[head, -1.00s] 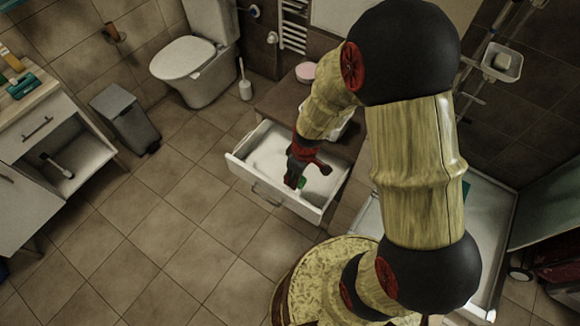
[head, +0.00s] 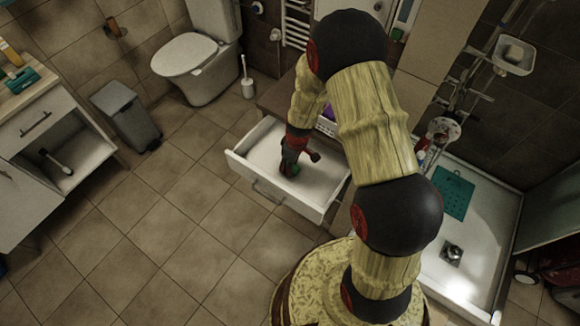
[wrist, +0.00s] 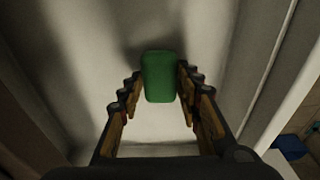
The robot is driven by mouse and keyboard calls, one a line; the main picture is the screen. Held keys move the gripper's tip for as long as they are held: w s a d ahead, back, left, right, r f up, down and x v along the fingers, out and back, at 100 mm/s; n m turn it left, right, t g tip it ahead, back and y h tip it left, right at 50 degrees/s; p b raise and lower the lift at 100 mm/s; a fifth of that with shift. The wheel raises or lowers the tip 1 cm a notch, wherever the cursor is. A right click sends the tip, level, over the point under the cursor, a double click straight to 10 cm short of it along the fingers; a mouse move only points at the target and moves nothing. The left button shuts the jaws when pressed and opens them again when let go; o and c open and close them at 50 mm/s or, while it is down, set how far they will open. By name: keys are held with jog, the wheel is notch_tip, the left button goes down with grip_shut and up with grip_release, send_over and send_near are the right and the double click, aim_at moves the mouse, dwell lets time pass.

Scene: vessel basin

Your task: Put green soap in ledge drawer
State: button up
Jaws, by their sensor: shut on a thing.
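The green soap (wrist: 160,82) is a small rounded block between the fingertips of my gripper (wrist: 160,72) in the wrist view. My gripper is shut on it. In the head view my gripper (head: 290,167) is inside the outline of the open white ledge drawer (head: 262,148), and a bit of the green soap (head: 294,171) shows at its tip. The drawer is pulled well out, and its floor and walls surround the soap in the wrist view. I cannot tell whether the soap touches the drawer floor.
The drawer's front panel (head: 268,192) faces the open tiled floor. My arm hides part of the ledge (head: 275,97) behind it. A toilet (head: 185,60) and a grey bin (head: 125,115) stand to the left. A shower tray (head: 480,225) lies to the right.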

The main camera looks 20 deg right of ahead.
jog(key=shift+w+d+f, duration=0.1)
jog(key=shift+f, duration=0.1)
jog(key=shift+f, duration=0.2)
jog(key=o, duration=1.2)
jog(key=shift+c, duration=0.2)
jog(key=shift+r, duration=0.1)
